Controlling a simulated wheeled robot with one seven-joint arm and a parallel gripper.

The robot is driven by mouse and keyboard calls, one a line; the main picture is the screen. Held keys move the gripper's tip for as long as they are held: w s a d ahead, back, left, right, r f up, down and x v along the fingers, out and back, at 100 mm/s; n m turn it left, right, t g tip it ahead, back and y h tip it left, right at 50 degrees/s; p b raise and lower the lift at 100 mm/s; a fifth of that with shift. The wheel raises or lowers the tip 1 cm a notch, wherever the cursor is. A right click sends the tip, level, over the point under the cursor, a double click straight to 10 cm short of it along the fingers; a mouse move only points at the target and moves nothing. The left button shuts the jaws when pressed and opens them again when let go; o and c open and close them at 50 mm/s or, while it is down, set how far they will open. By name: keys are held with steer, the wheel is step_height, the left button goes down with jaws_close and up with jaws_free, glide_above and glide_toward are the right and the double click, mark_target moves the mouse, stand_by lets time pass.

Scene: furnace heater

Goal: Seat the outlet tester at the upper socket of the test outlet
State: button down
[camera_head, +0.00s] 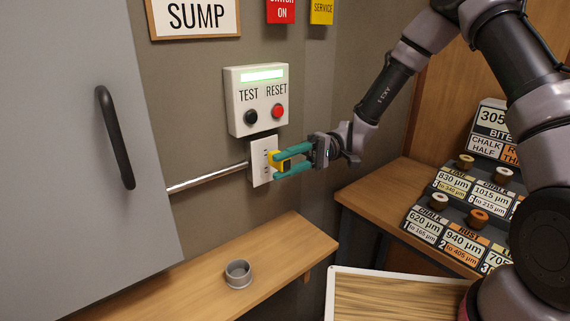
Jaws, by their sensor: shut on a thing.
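The test outlet (258,177) is a white wall plate below the test box. My gripper (283,162) has teal fingers and reaches in from the right at the outlet's front. It is shut on the yellow outlet tester (273,160). The fingers hide part of the tester and the plate's right side. Slots of the outlet show to the left of the tester.
A white box (257,100) with TEST and RESET buttons hangs just above the outlet. A wooden shelf (205,270) with a grey cup (238,274) lies below. A grey cabinet door (75,150) stands left; labelled racks (460,215) stand right.

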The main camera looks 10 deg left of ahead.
steer(key=shift+w+a, duration=0.8)
steer(key=shift+a, duration=0.15)
stand_by(0.5)
steer(key=shift+c, duration=2.1)
jaws_free()
steer(key=v, duration=1.1)
steer(key=shift+s, duration=0.1)
